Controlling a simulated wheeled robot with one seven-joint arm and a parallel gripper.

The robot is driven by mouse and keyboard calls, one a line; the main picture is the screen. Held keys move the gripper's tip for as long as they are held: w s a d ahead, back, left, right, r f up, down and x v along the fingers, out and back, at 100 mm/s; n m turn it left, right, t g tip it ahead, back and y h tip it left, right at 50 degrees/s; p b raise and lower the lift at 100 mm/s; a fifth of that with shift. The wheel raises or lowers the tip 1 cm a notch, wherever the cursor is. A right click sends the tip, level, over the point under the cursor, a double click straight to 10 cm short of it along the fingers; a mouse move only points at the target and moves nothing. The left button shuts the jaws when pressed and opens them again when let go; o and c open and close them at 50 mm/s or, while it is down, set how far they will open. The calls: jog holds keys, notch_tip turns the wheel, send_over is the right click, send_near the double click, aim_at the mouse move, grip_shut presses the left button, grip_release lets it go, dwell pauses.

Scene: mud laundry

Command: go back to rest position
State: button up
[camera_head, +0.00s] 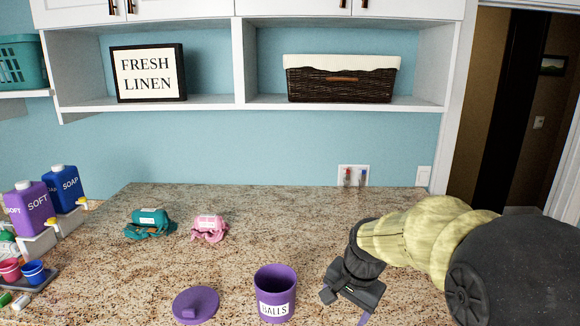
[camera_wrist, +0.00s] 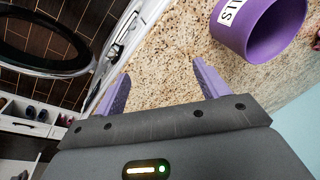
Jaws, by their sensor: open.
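My gripper (camera_head: 345,305) is at the lower right of the head view, over the granite counter and to the right of a purple cup labelled BALLS (camera_head: 275,293). In the wrist view my gripper (camera_wrist: 160,85) shows two purple fingers spread apart with nothing between them. The purple cup (camera_wrist: 258,25) is at the upper right there, apart from the fingers. My yellow-sleeved arm comes in from the right in the head view.
A purple lid (camera_head: 196,304) lies left of the cup. Teal (camera_head: 150,222) and pink (camera_head: 209,228) cloth bundles lie farther back. Soap bottles (camera_head: 67,188) stand at the left. A shelf (camera_head: 240,104) overhangs the back. The counter (camera_head: 280,220) is clear in the middle.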

jog(key=s+d+f+n, duration=0.2)
jog(key=s+f+n, duration=0.1)
jog(key=s, duration=0.3)
jog(key=s+d+f+n+h, duration=0.1)
jog(key=s+f+n, duration=0.3)
jog(key=s, duration=0.3)
jog(key=shift+d+f, duration=0.4)
jog(key=shift+s+a, duration=0.1)
jog(key=shift+s, duration=0.1)
jog(key=shift+w, duration=0.1)
